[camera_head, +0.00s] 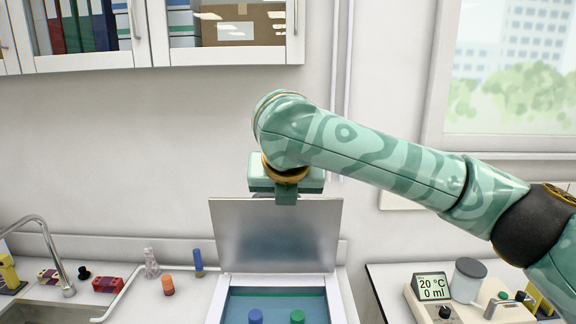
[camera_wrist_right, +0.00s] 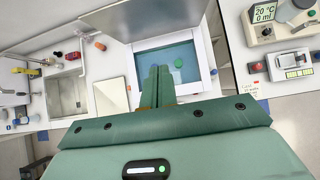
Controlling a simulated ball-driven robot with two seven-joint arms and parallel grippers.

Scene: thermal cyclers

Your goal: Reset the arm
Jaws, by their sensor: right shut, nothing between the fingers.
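My right arm comes in from the right in the head view and ends in my right gripper (camera_head: 286,196), which hangs just above and in front of the raised grey lid. In the right wrist view my right gripper (camera_wrist_right: 158,75) has its two green fingers together, with nothing between them. Below it is the open thermal cycler (camera_head: 336,300), also in the right wrist view (camera_wrist_right: 205,60). Its lid (camera_head: 275,235) stands up. A blue knob (camera_head: 255,316) and a green knob (camera_head: 297,316) show inside the bay. My left gripper is not in view.
A hotplate-like device with a display (camera_head: 432,287) stands on the right bench. A sink (camera_wrist_right: 66,92) with a faucet (camera_head: 55,255) is on the left, with several small coloured items beside it. Wall cabinets (camera_head: 225,57) hang above. The air left of the arm is clear.

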